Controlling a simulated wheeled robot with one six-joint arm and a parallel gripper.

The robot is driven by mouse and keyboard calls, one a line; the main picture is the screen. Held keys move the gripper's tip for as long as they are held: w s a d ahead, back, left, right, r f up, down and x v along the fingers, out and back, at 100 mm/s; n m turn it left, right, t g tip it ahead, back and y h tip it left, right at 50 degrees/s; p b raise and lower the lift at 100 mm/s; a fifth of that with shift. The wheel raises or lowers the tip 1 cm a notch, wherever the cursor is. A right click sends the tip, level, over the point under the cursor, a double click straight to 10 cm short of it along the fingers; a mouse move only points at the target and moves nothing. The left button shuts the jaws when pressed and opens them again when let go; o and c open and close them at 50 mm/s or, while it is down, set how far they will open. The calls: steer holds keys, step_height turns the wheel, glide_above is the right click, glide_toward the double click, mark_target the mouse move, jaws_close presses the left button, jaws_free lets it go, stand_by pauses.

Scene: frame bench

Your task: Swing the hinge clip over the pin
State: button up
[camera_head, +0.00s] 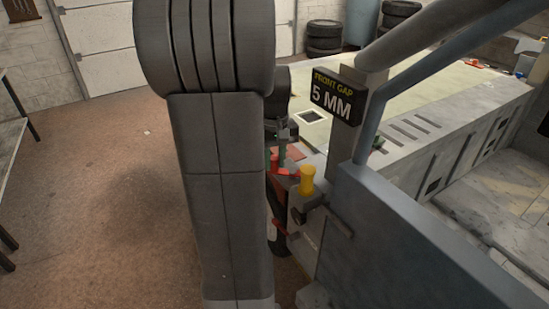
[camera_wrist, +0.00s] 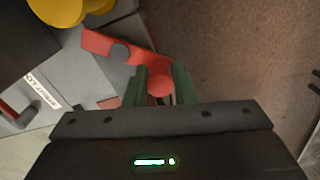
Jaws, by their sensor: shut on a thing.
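The red hinge clip (camera_wrist: 97,42) crosses the upper middle of the wrist view, with a dark grey round spot on its arm. Its rounded red end lies between the green fingers of my gripper (camera_wrist: 161,88), which is shut on it. In the head view the clip (camera_head: 288,172) shows as a small red piece beside my gripper (camera_head: 275,158), partly hidden by my arm. A yellow knob-like post (camera_head: 307,180) stands just right of the clip; it also shows in the wrist view (camera_wrist: 62,8). I cannot tell for sure which part is the pin.
A black "FRONT GAP 5 MM" sign (camera_head: 337,96) is fixed to a grey post. Blue-grey frame tubes and a panel (camera_head: 400,240) stand close on the right. Another red handle (camera_wrist: 16,110) sits at the left in the wrist view. Open brown floor (camera_head: 100,190) lies left.

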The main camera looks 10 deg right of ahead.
steer(key=m, duration=0.1)
steer(key=w+m+p, duration=0.1)
steer(key=m, duration=0.1)
steer(key=d+m, duration=0.1)
steer(key=shift+w+r+m, duration=0.1)
steer(key=shift+w+m, duration=0.2)
steer(key=shift+w, duration=0.05)
steer(key=shift+w+d+m+p, duration=0.3)
steer(key=shift+d+m+p, duration=0.15)
steer(key=shift+m, duration=0.7)
steer(key=shift+w+d+m+p, duration=0.25)
steer(key=shift+d+m+p, duration=0.15)
steer(key=shift+m, duration=0.75)
jaws_close()
steer(key=o, duration=0.9)
jaws_free()
step_height(320, 180, up, 14)
steer(key=shift+f+b, duration=0.15)
steer(key=shift+b, duration=0.15)
